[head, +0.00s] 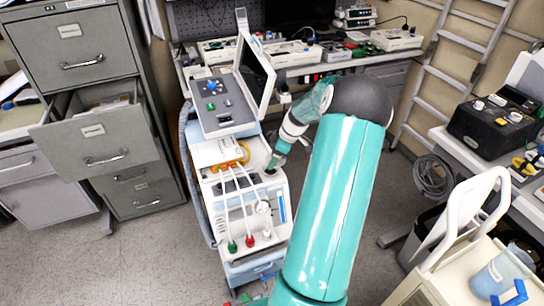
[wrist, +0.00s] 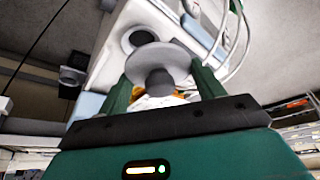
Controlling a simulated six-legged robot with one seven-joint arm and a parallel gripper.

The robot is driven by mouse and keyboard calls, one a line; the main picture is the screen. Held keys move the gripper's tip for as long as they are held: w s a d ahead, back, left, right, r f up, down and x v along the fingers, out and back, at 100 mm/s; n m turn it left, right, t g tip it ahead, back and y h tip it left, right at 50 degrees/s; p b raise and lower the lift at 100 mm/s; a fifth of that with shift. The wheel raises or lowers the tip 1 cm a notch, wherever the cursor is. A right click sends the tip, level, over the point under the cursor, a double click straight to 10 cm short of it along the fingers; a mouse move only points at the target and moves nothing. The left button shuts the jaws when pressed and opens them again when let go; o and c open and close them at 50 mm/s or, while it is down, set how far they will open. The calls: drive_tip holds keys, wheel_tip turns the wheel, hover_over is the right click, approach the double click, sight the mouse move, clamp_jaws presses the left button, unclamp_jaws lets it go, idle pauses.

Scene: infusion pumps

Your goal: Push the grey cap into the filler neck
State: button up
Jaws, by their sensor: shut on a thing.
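The grey cap (wrist: 162,64), a round disc with a darker knob, is held between the two green fingers of my gripper (wrist: 163,85). In the head view my gripper (head: 277,160) points down over the top right of the white machine (head: 281,200). The filler neck (wrist: 139,38) shows in the wrist view as a dark round opening with a grey rim. The cap's disc covers part of the rim. The opening is visible beyond the cap, so the cap appears outside it; the gap is hard to judge. In the head view, the cap is too small to make out clearly.
White tubes (head: 235,205) run over the machine's front left from an orange connector (head: 232,166). A control panel with a raised screen (head: 255,70) stands behind. A filing cabinet (head: 75,45) with an open drawer is at left. Grey floor (head: 160,260) is clear at lower left.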

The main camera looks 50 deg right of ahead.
drive_tip(key=shift+s+a+r, duration=0.1)
drive_tip(key=shift+r, duration=0.2)
drive_tip(key=shift+w, duration=0.25)
drive_tip(key=shift+w+d+f, duration=0.3)
drive_tip(key=shift+w+f, duration=0.25)
drive_tip(key=shift+f, duration=0.3)
drive_tip(key=shift+w+d+f, duration=0.3)
drive_tip(key=shift+w+f, duration=0.2)
drive_tip(key=shift+f, duration=0.35)
drive_tip(key=shift+w+d+f, duration=0.3)
drive_tip(key=shift+w+f, duration=0.25)
drive_tip(key=shift+f, duration=0.3)
drive_tip(key=shift+f, duration=1.55)
drive_tip(key=o, duration=1.2)
drive_tip(key=shift+f, duration=0.1)
drive_tip(key=v, duration=1.4)
